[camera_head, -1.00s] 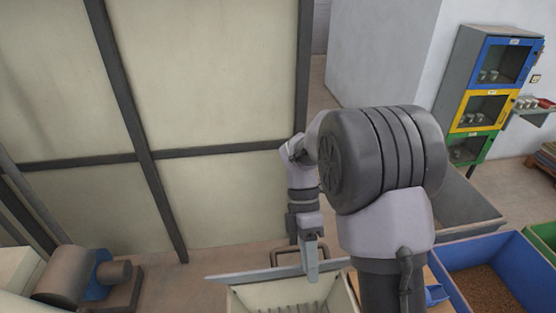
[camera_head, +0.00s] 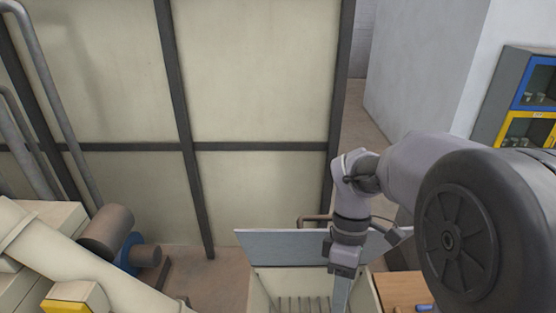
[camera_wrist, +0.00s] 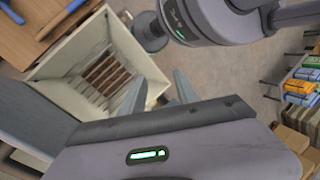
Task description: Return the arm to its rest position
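My gripper (camera_head: 340,292) points down at the end of my arm, just above a cream box with a slatted grate inside (camera_head: 262,290). In the wrist view two grey fingers of my gripper (camera_wrist: 160,90) stand apart with nothing between them. The cream box also shows there (camera_wrist: 62,58), with its brown slats visible, to the left of the fingers. My arm's large dark joint fills the lower right of the head view and hides part of the floor behind it.
A grey flat panel (camera_head: 285,246) stands along the back of the box. A wooden surface (camera_head: 402,288) lies right of it. A motor (camera_head: 108,230) and a pale sloping duct (camera_head: 75,262) are at left. A colored cabinet (camera_head: 520,100) stands at far right. Colored bundles (camera_wrist: 303,82) show in the wrist view.

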